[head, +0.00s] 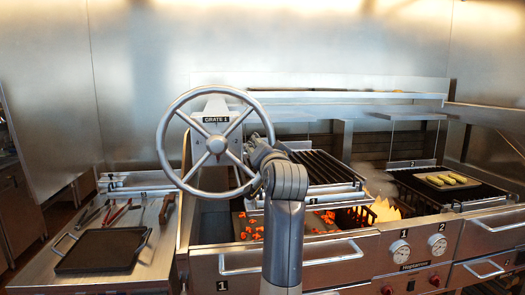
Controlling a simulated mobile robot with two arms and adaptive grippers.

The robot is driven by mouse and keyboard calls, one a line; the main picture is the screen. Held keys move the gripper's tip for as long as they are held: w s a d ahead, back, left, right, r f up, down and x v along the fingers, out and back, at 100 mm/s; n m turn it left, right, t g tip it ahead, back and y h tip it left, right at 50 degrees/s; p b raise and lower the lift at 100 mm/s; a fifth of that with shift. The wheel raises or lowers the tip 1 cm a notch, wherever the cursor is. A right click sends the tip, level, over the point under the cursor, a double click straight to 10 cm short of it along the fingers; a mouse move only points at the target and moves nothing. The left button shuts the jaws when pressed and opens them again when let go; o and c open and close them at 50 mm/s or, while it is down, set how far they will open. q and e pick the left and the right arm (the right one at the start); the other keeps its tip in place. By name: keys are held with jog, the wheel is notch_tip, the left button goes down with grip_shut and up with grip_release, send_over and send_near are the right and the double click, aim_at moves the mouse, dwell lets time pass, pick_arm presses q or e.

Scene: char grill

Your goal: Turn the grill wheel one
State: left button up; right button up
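The grill wheel (182,104) is a large metal ring with several spokes and a round hub. It stands upright in front of a plate labelled "GRATE 1" at the left of the grill. My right gripper (257,152) is at the right side of the wheel's rim, with my arm rising from below. The gripper and wrist hide that part of the rim. I cannot tell whether the fingers close around the rim or only touch it. My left gripper is not in view.
Raised grate one (322,168) is right of the wheel, above glowing coals (248,232). Flames (384,209) burn beside it. A tray with yellow food (424,183) lies on the right grate. A black griddle plate (100,249) and tongs (120,212) lie on the left counter.

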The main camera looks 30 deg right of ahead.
jog(key=shift+s+a, duration=0.25)
jog(key=shift+s, duration=0.2)
jog(key=v, duration=1.1)
jog(key=shift+d, duration=0.1)
